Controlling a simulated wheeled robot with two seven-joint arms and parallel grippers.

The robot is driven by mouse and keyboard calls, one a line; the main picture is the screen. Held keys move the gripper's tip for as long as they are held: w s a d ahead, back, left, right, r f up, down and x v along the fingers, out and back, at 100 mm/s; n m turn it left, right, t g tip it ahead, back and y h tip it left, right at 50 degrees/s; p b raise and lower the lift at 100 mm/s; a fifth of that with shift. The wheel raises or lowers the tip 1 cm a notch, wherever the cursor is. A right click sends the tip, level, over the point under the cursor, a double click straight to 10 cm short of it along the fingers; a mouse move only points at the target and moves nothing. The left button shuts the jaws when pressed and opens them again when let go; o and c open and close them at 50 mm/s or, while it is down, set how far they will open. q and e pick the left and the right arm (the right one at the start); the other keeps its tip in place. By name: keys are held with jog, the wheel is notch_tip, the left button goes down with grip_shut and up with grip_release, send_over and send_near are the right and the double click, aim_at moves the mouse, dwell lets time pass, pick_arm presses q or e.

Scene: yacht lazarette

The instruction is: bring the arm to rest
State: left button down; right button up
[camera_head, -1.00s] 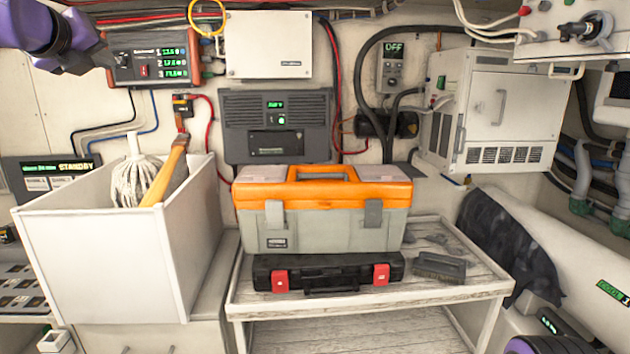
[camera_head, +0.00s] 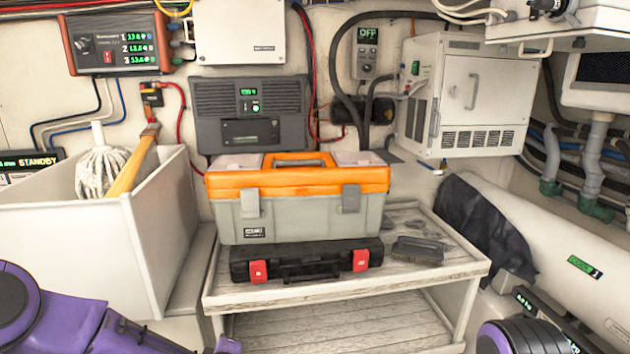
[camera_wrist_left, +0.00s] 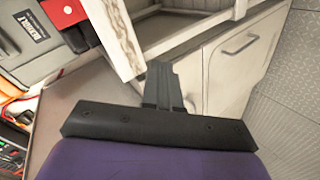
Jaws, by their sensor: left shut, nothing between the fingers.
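My left arm (camera_head: 60,318) shows purple and dark at the bottom left corner in the head view, low in front of the white bin. A small purple part of it peeks up at the bottom edge. In the left wrist view my left gripper (camera_wrist_left: 163,85) has its dark fingers together with nothing between them. It is near the corner of the worn wooden shelf frame (camera_wrist_left: 112,32), with pale cabinet doors (camera_wrist_left: 238,55) behind. A rounded part of my right arm (camera_head: 520,338) shows at the bottom right; its gripper is out of view.
A white bin (camera_head: 160,240) with a mop stands at left. A wooden bench (camera_head: 440,275) bears an orange-lidded toolbox (camera_head: 300,215), a black case (camera_head: 310,262) and a brush (camera_head: 418,250). A white cylinder (camera_head: 560,255) lies at right. Plated floor (camera_wrist_left: 280,110) is bare.

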pick_arm(q)
jog(key=s+a+f+m+g, duration=0.3)
jog(key=s+f+m, duration=0.2)
jog(key=s+f, duration=1)
jog(key=s+a+f+m+g+b, duration=0.1)
jog(key=s+a+f+m+g, duration=0.1)
jog(key=s, duration=0.8)
jog(key=s+a+f+m+g+b, duration=0.1)
jog(key=s+a+f, duration=0.4)
jog(key=s, duration=0.5)
jog(key=shift+s+f+m+g, duration=0.2)
jog(key=shift+s+m+g, duration=0.25)
jog(key=shift+g, duration=0.45)
jog(key=shift+a+b, duration=0.1)
jog(key=shift+b, duration=0.2)
